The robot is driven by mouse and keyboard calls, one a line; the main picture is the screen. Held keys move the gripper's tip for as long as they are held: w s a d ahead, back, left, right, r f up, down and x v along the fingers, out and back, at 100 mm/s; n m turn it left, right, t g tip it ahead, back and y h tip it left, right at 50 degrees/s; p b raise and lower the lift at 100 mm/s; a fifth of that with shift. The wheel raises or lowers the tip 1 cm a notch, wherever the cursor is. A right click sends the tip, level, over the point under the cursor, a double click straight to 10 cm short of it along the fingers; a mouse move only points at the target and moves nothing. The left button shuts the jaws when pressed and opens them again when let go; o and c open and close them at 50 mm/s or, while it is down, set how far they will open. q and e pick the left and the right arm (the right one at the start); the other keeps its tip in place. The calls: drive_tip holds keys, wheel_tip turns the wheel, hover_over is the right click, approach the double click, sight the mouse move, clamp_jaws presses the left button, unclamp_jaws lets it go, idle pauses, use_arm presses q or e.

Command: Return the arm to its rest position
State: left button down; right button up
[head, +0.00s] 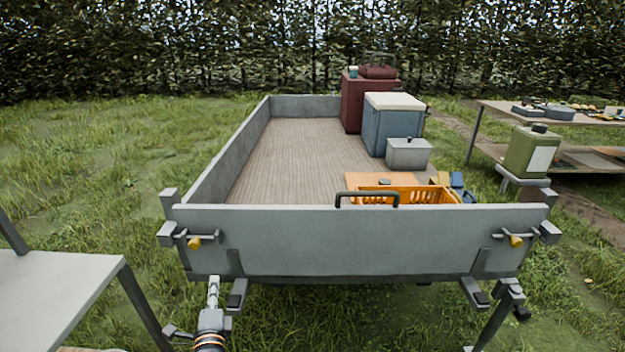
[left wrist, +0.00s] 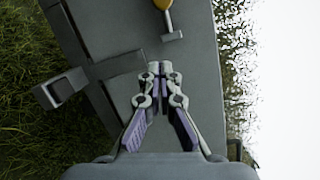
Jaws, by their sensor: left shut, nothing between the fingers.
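My left gripper (head: 214,281) comes in from the bottom of the head view, in front of the lower left part of the trailer's tailgate (head: 350,240). Its fingers are shut with nothing between them. In the left wrist view the closed fingertips (left wrist: 160,68) point at the grey tailgate (left wrist: 195,60), which fills much of the picture. I cannot tell how far apart they are. My right gripper is in neither view.
Yellow-knobbed latches (head: 194,243) and brackets stick out from the tailgate. The trailer holds an orange crate (head: 410,194), a blue cooler (head: 393,125) and a grey box (head: 408,153). A table (head: 55,290) stands at left, another (head: 480,103) at right. Grass lies between.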

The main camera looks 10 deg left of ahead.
use_arm(q)
drive_tip(key=s+f+n+g+h+p, duration=0.25)
drive_tip(key=s+f+g, duration=0.2)
drive_tip(key=f, duration=0.75)
drive_tip(key=s+f+n+g+h+p, duration=0.1)
drive_tip(key=s+f+n+g+p, duration=0.4)
drive_tip(key=f, duration=0.8)
drive_tip(key=s+d+f+n+g+h+p, duration=0.1)
drive_tip(key=s+d+f+n+g, duration=0.1)
drive_tip(key=s, duration=0.8)
drive_tip(key=s+d+f+n+g+h+p, duration=0.1)
drive_tip(key=s+d+f+n+g+p, duration=0.1)
drive_tip(key=s+f, duration=0.5)
drive_tip(key=s+d+f+n+g+h+p, duration=0.1)
drive_tip(key=s+d+f+n, duration=0.3)
drive_tip(key=s, duration=0.8)
drive_tip(key=shift+s+d+f+g+h, duration=0.35)
drive_tip(key=shift+d+g+h, duration=0.1)
drive_tip(key=shift+d+h, duration=0.15)
